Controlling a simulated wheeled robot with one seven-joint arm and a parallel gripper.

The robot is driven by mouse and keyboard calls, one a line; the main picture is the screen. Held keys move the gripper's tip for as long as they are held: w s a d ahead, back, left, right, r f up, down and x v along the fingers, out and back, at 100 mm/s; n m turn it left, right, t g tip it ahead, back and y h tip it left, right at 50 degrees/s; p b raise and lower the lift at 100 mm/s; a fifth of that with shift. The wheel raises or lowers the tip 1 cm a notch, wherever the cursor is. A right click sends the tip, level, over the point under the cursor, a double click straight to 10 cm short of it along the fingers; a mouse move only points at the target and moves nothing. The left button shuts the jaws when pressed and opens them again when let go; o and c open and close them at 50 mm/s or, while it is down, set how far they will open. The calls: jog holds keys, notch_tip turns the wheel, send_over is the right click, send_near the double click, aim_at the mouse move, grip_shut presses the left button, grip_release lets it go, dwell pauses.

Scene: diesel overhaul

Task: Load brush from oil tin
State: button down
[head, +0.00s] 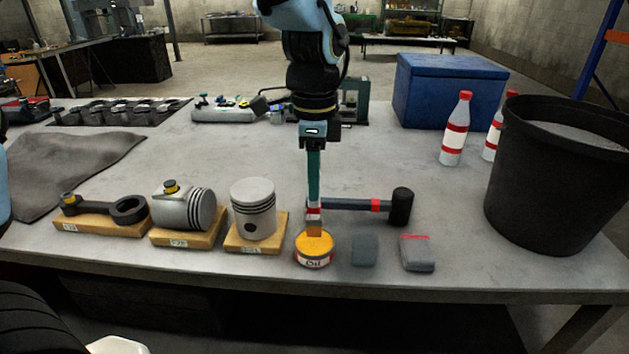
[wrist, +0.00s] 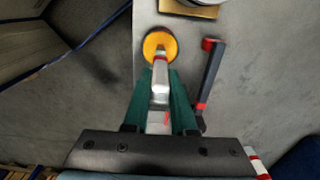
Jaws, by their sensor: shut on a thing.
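My gripper (head: 314,200) points straight down, and its long green fingers are shut on a brush (head: 314,228). The brush hangs upright with brown bristles at its lower end and a red and white band above them. The oil tin (head: 315,261), round with a white label and yellow-orange top, stands near the table's front edge. The bristle end is at the tin's top; I cannot tell how deep it reaches. In the wrist view, the pale brush (wrist: 160,88) lies between the green fingers, its far end over the oil tin (wrist: 150,45).
A black-headed hammer (head: 345,204) lies just behind the tin. A piston on a wooden block (head: 253,245) stands left; grey pads (head: 364,250) lie right. A black bucket (head: 545,190) stands far right, with bottles (head: 455,130) and a blue box (head: 445,95) behind. The middle table is mostly clear.

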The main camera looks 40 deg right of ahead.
jog(key=shift+r+p, duration=1.9)
jog(key=shift+r, duration=0.6)
jog(key=shift+f, duration=0.1)
